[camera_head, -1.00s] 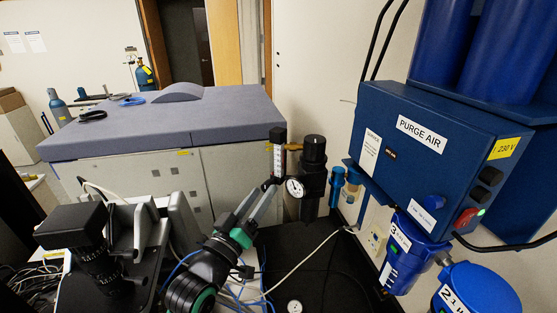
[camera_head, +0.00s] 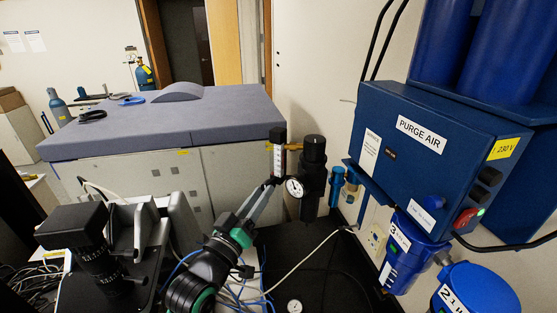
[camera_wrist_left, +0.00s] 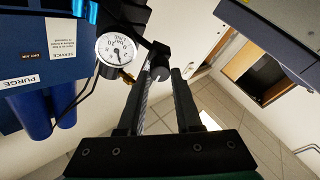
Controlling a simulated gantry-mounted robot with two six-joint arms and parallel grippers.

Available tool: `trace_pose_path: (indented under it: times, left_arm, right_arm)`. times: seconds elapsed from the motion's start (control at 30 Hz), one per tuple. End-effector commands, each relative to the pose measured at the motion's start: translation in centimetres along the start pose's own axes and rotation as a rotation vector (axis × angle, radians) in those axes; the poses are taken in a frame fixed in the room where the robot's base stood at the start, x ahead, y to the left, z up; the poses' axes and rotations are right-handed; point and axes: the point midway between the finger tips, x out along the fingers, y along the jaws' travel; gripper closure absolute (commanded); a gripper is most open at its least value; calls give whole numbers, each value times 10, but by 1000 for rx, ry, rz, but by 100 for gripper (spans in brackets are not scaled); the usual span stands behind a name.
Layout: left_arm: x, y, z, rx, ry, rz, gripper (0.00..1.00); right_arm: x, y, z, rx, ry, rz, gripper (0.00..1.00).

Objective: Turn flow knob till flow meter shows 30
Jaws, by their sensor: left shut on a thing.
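The flow meter (camera_head: 279,158) is a small upright block with a pale scale, left of the black regulator in the head view. Its reading is too small to tell. The flow knob (camera_wrist_left: 160,68) is a dark round knob between my left fingertips in the left wrist view. In the head view my left gripper (camera_head: 269,186) reaches up from below to the foot of the flow meter and is shut on the knob, which its fingers mostly hide there. My right gripper is not in view.
A round pressure gauge (camera_head: 294,187) sits close beside my left fingertips, on the black regulator (camera_head: 314,165). The blue purge air unit (camera_head: 440,150) stands at the right. A black optical instrument (camera_head: 95,240) stands at the lower left. Loose cables lie below.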

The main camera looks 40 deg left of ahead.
Motion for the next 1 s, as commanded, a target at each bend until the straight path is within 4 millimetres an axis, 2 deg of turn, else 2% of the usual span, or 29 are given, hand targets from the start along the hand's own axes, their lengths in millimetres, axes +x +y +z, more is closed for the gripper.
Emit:
trace_pose_path:
  times: [0.77, 0.87, 1.0]
  left_arm:
    - [0, 0, 0, 0, 0, 0, 100]
    - [0, 2, 0, -112, 1, -21, 100]
    - [0, 3, -2, -429, 3, -86, 100]
  right_arm:
    - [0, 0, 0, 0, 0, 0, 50]
    - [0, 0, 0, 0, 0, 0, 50]
    - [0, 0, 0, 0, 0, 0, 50]
